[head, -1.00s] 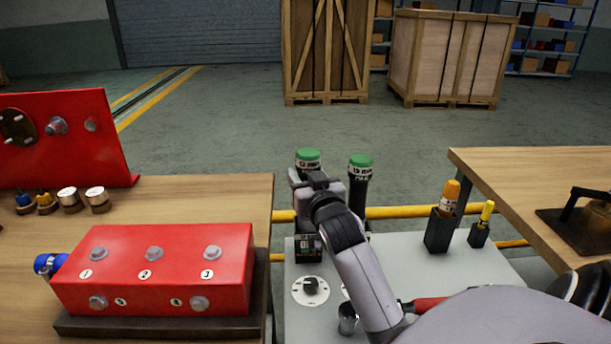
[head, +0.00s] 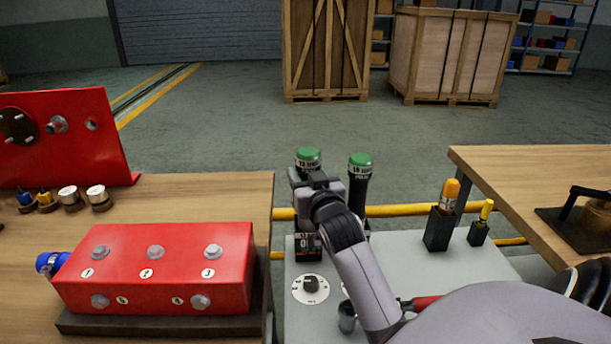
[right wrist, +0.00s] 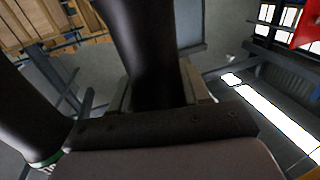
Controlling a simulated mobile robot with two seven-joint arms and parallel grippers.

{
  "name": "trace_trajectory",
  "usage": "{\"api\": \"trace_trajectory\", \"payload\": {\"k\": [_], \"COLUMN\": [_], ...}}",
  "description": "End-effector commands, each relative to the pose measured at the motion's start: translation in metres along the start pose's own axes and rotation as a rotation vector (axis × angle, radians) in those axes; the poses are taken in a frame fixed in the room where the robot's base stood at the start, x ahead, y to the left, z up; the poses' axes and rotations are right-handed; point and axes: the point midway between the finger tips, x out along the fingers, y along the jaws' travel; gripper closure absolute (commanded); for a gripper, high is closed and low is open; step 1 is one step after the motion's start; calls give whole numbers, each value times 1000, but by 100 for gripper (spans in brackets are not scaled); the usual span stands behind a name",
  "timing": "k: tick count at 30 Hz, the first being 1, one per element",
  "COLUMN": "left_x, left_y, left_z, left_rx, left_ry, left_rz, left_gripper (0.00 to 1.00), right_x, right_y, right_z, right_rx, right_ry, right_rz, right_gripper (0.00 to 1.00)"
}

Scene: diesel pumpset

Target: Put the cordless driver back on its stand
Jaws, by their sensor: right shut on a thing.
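Two dark, upright tool bodies with green tops stand side by side on the grey cart. I cannot tell for certain which parts are driver and which are stand. My right gripper (head: 314,184) is at the left green-topped driver (head: 308,160), its jaws shut around the dark body below the green top. The right green-topped one (head: 360,168) stands just beside my wrist, partly hidden by it. A black block with a label (head: 308,247) is directly below the held driver. In the right wrist view a dark cylinder (right wrist: 145,50) runs between the jaws. My left gripper is out of view.
The grey cart top (head: 400,265) carries a dial (head: 310,289), a black holder with an orange-handled tool (head: 439,228) and a smaller yellow one (head: 479,233). A red block (head: 155,275) sits on the left wooden bench. Another wooden bench (head: 540,165) stands at right.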

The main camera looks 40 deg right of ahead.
Motion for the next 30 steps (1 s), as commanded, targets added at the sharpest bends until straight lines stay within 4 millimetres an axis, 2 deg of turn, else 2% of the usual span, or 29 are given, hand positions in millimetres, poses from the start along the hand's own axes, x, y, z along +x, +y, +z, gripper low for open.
{"api": "trace_trajectory", "payload": {"k": [30], "left_x": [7], "left_y": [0], "left_z": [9], "left_rx": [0], "left_ry": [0], "left_rz": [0], "left_gripper": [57], "right_x": [0], "right_y": [0], "right_z": [17], "right_rx": [0], "right_ry": [7], "right_rz": [0], "right_gripper": [100]}}
